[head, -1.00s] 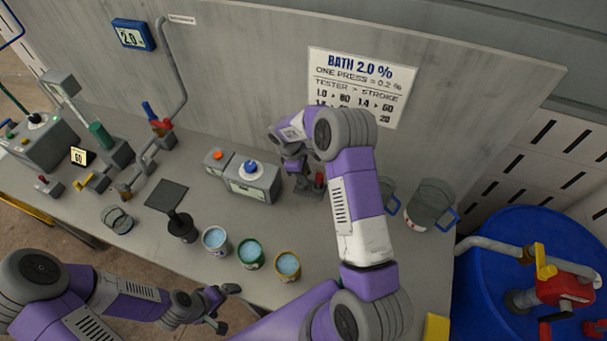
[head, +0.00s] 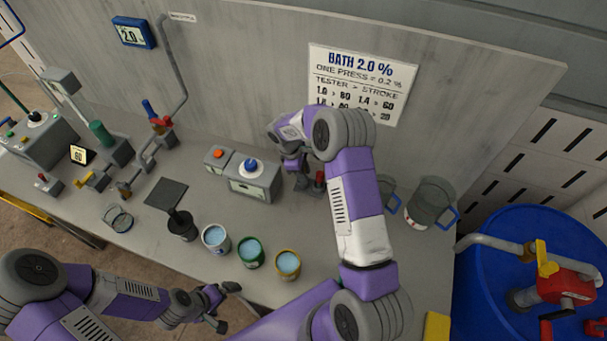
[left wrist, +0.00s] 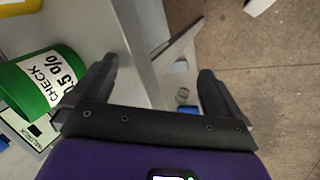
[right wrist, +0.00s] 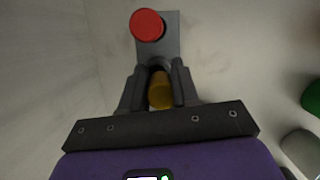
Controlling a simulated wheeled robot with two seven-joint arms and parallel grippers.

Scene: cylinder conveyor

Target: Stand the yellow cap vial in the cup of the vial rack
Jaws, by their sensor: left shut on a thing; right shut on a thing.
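My right gripper (right wrist: 160,88) is shut on the yellow cap vial (right wrist: 160,92); mostly its yellow cap shows between the fingers. A grey plate with a round red top (right wrist: 148,25) on it, apparently the vial rack (right wrist: 172,45), lies just beyond the fingertips. A dark round shape sits at the vial's far side; I cannot tell whether the vial is inside the cup. In the head view the right gripper (head: 297,178) is low at the back wall, beside the red top (head: 319,177). My left gripper (left wrist: 155,85) has its fingers wide apart, nothing between them, over the bench's front edge.
White, green and yellow cups (head: 288,264) of blue liquid stand near the front edge. A grey box with a blue knob (head: 253,180) stands left of the right gripper. A grey jug (head: 430,203) stands at the right, near a blue drum (head: 500,240).

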